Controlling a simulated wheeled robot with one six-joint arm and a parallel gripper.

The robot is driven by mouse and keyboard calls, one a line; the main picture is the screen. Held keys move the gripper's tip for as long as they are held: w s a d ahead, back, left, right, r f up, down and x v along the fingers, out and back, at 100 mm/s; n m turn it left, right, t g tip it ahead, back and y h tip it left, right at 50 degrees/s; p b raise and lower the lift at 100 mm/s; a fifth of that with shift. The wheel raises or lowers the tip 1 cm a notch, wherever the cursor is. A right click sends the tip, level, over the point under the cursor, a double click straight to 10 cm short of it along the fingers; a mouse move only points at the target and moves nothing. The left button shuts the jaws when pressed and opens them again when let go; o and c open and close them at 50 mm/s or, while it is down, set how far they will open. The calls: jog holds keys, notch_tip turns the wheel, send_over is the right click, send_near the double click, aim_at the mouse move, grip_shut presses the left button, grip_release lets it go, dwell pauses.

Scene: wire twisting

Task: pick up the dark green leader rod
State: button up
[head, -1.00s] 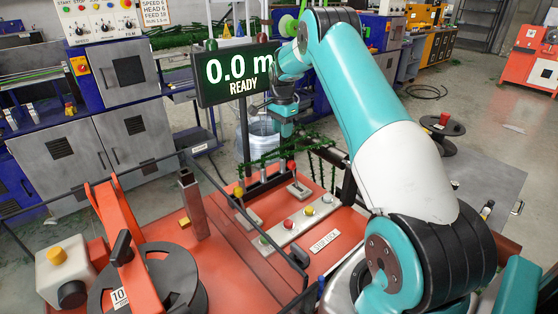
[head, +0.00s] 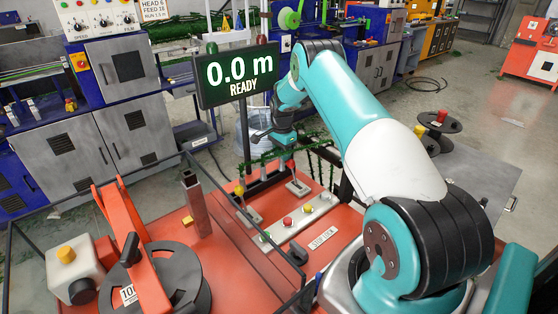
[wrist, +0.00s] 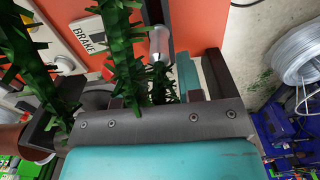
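Dark green bristly rods hang beside the machine in the head view (head: 322,158). A similar green length (head: 262,158) runs sideways just below my gripper (head: 277,138). Which of these is the leader rod I cannot tell. In the wrist view, one green rod (wrist: 120,50) crosses in front of my gripper (wrist: 138,95) and another (wrist: 25,60) passes near its left side. A shorter green piece (wrist: 160,85) shows between the jaws. The jaws look wide apart, and I see no grip on a rod. The fingertips are partly hidden.
The orange machine deck (head: 235,250) carries a button panel (head: 298,222), levers and a black reel (head: 180,290). A display on a post (head: 238,75) stands close left of my arm. A wire coil (wrist: 300,50) lies at the right of the wrist view.

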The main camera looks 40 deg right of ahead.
grip_shut()
jog(key=shift+r, duration=0.15)
